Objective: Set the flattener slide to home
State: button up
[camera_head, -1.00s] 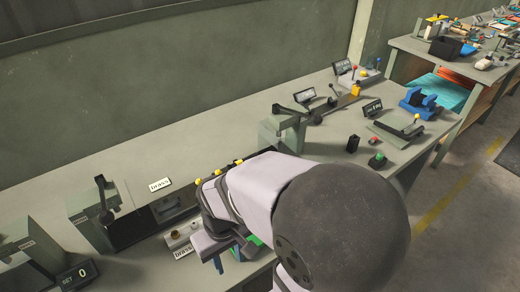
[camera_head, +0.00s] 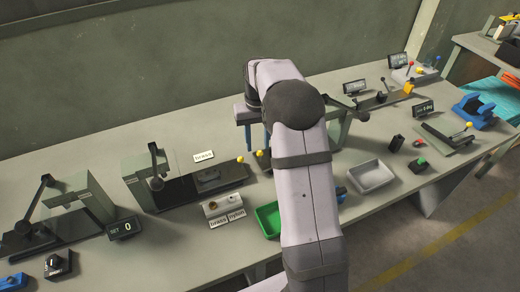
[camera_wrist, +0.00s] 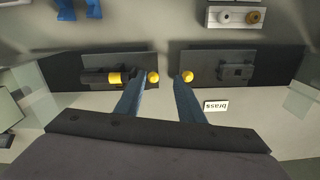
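Two dark slides with yellow knobs lie end to end on the bench; I cannot tell which is the flattener's. In the wrist view, one slide (camera_wrist: 212,68) has a grey block, a yellow knob (camera_wrist: 187,76) and a "brass" sign (camera_wrist: 216,106) close by. The other slide (camera_wrist: 100,60) carries a black and yellow cylindrical part (camera_wrist: 100,78) and has a yellow knob (camera_wrist: 153,77). My gripper (camera_wrist: 159,78) is open and empty, its blue fingers apart. In the picture the second knob shows between the fingertips, the first beside the right fingertip. My arm hides much of this in the head view.
A lever press (camera_head: 150,180) stands left of the slides, another lever post (camera_head: 345,112) right of my arm. A green tray (camera_head: 268,222), a grey tray (camera_head: 371,176) and a holder with small parts (camera_head: 222,205) lie in front.

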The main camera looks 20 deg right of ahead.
aim_at(260, 152)
jog(key=shift+w+d+f, duration=0.1)
jog(key=shift+w+d, duration=0.65)
jog(key=shift+w, duration=0.1)
jog(key=shift+f+p, duration=1.3)
jog(key=shift+f, duration=2.35)
grip_shut()
